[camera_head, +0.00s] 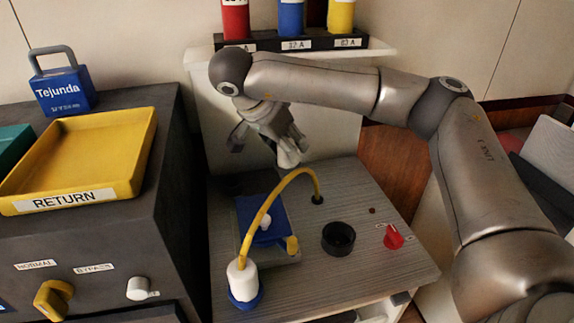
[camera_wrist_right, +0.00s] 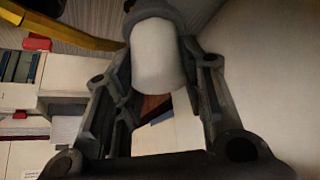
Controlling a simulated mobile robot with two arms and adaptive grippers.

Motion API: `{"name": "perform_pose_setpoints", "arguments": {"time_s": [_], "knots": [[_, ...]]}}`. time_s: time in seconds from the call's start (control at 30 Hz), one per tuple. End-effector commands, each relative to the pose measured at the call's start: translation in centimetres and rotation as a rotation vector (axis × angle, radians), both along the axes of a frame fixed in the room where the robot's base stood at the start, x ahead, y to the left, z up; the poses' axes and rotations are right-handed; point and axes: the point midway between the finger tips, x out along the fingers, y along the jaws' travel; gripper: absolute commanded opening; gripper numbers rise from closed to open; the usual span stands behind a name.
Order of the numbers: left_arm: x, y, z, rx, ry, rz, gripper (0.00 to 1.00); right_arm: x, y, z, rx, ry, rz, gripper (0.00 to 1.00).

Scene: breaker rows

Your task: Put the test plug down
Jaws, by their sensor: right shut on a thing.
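My right arm comes in from the right, and my right gripper (camera_head: 285,150) is above the back of the grey wood-grain bench top (camera_head: 375,265). It is shut on the test plug, a white cylinder with a dark grey end (camera_wrist_right: 157,55), held between both fingers in the right wrist view. In the head view only a pale bit of it shows at the fingertips, and the rest is hidden. The plug is held clear of the bench top. My left gripper is not in view.
A black ring holder (camera_head: 338,238) and a red knob (camera_head: 393,237) are on the bench. A yellow cable (camera_head: 274,196) arches up from a white and blue plug (camera_head: 243,280) past a blue box (camera_head: 262,222). A yellow RETURN tray (camera_head: 130,135) stands left.

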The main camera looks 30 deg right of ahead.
Motion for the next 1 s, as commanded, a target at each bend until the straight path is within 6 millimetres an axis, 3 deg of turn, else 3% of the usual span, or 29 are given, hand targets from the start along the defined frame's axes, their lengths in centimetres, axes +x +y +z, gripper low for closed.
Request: {"name": "perform_pose_setpoints", "arguments": {"time_s": [0.1,0.4,0.63,0.83,1.0], "knots": [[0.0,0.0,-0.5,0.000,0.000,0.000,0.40,2.3,-1.2,-1.6,0.002,0.006,-0.004,0.10],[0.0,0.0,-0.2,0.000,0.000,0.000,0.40,5.6,-2.9,-5.6,-0.002,0.002,0.001,0.10],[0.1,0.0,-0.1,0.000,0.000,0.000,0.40,6.6,-3.4,-6.9,0.000,0.001,0.000,0.10],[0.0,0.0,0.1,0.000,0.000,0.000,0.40,6.7,-3.5,-9.8,-0.001,0.002,0.002,0.10],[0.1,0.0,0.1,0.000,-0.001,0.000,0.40,6.7,-3.5,-10.1,-0.001,-0.001,0.002,0.10]]}}
